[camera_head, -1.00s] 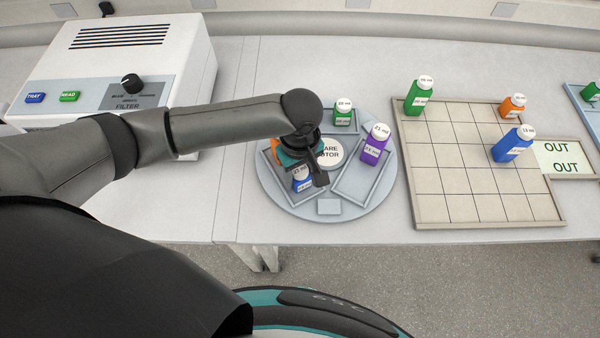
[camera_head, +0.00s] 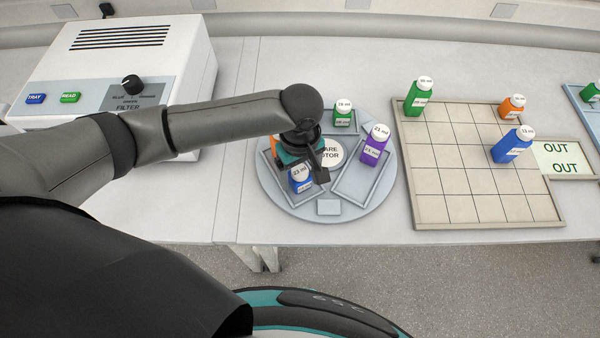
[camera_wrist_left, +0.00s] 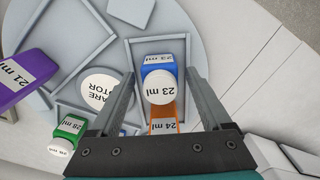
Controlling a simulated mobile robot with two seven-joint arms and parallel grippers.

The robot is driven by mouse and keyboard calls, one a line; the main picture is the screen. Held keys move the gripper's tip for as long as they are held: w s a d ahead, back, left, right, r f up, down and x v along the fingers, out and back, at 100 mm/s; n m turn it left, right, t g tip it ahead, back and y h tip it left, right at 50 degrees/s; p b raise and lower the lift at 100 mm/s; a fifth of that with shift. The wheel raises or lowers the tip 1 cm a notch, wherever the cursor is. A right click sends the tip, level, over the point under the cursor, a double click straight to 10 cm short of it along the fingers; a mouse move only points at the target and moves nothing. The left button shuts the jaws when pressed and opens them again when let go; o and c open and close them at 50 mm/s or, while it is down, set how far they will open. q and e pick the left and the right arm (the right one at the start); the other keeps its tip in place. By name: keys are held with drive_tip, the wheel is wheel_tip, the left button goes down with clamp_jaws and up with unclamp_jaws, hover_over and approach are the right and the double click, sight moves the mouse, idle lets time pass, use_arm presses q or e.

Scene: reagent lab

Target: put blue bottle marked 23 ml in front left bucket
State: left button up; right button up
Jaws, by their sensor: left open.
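The blue bottle marked 23 ml (camera_head: 300,183) stands in the front left bucket (camera_wrist_left: 156,37) of the round rotor (camera_head: 340,208). In the left wrist view the bottle (camera_wrist_left: 162,82) shows its white cap and label. An orange bottle marked 24 ml (camera_wrist_left: 163,113) is beside it in the same bucket, partly hidden by my gripper. My left gripper (camera_wrist_left: 160,77) is open, with one finger on each side of the blue bottle and visible gaps between. In the head view my left gripper (camera_head: 312,168) is just behind and over the bottle. My right gripper is out of view.
A purple bottle (camera_head: 375,146) and a green bottle (camera_head: 343,113) stand on the rotor. The gridded tray (camera_head: 450,208) at right holds green, orange and blue bottles. A white filter machine (camera_head: 110,70) stands at the left.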

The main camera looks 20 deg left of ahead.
sight(300, 171)
use_arm(q)
wheel_tip(300, 171, up, 11)
drive_tip(key=shift+p, duration=0.8)
